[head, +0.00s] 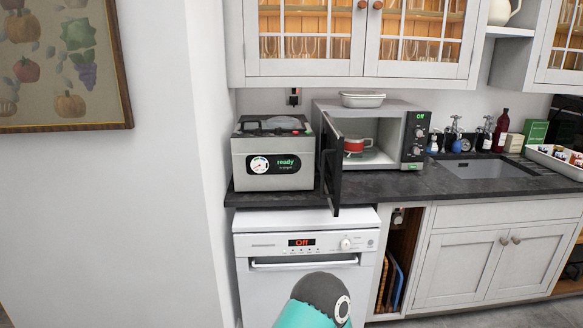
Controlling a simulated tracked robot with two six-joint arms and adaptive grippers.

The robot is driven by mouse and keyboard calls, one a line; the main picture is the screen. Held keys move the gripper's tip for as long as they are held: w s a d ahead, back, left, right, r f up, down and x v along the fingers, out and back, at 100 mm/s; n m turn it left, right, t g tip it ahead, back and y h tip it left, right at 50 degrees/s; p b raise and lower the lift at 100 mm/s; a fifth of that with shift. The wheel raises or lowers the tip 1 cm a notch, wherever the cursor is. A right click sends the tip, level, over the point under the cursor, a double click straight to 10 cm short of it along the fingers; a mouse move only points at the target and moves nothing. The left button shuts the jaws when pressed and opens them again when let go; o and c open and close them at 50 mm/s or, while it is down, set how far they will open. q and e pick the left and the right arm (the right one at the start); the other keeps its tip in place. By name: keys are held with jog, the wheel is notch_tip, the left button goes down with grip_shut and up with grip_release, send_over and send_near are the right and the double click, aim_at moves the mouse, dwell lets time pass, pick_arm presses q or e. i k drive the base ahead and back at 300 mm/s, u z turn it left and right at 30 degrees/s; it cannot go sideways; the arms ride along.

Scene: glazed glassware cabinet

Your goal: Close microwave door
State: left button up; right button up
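The microwave (396,107) stands on the dark counter against the back wall, its control panel (417,137) at the right reading "Off". Its dark door (331,165) is open, hinged at the left and swung out toward me, seen nearly edge-on and reaching over the counter's front edge. A red pot or cup (354,144) sits inside the lit cavity. Neither of my grippers is in view. Only a teal and dark grey rounded part, apparently of my own arm, shows at the bottom middle, well below the door.
A white dish (362,99) rests on the microwave. The sink (485,168), bottles and a tray (560,160) are to the right. A white dishwasher (300,265) is below; glazed cabinets (360,40) hang above.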

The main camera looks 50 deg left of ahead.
aim_at(332, 146)
jog(key=u, duration=0.2)
jog(key=k, duration=0.3)
jog(key=u, duration=0.9)
jog(key=i, duration=0.5)
jog(key=u, duration=0.35)
jog(key=i, duration=0.55)
jog(key=z, duration=0.2)
jog(key=k, duration=0.95)
jog(key=u, duration=0.15)
jog(key=i, duration=0.95)
jog(key=z, duration=0.05)
